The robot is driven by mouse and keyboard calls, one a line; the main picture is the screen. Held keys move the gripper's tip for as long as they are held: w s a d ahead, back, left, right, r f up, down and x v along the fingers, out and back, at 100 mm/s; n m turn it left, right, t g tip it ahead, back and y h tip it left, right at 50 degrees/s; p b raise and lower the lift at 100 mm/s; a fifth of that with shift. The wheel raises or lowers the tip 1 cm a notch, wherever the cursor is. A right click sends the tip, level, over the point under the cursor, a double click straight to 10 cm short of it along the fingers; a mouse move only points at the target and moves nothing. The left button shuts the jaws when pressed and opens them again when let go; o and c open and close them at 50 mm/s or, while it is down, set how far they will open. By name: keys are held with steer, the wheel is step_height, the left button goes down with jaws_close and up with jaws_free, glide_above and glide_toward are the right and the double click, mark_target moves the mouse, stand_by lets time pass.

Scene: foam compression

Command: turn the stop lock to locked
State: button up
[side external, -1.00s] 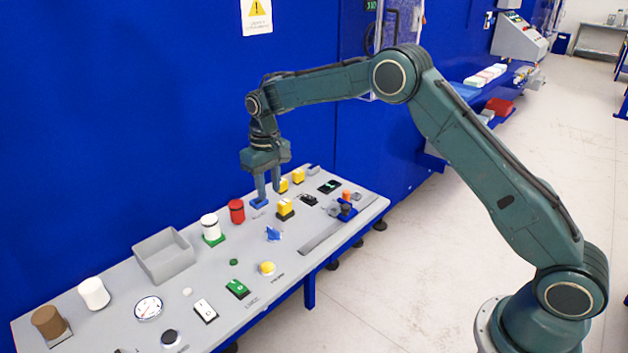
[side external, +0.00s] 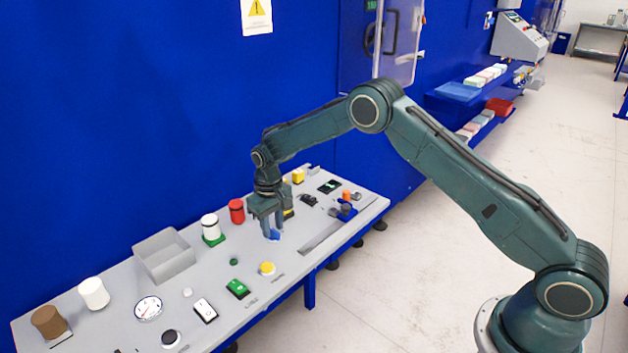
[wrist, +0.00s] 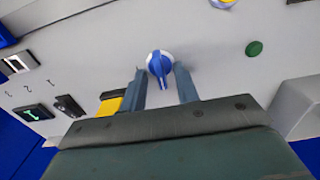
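A blue rotary knob (side external: 275,234) with a pointed handle stands on the grey panel; no readable label confirms that it is the stop lock. In the wrist view the knob (wrist: 160,68) has a pale ring, and its handle points down the picture, toward my gripper's body. My gripper (side external: 272,238) is low over the panel, pointing down. In the wrist view my gripper (wrist: 161,76) is open, with one finger on each side of the knob and a gap showing on both sides. I cannot tell how deep the fingertips reach.
A yellow block (wrist: 110,104) is close to the left finger in the wrist view. A green button (wrist: 254,48) and yellow button (side external: 267,268) are near the knob. A red cylinder (side external: 237,211), white cylinder (side external: 211,228) and grey tray (side external: 165,262) stand farther left.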

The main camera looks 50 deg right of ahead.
steer(key=shift+f, duration=0.15)
jaws_close()
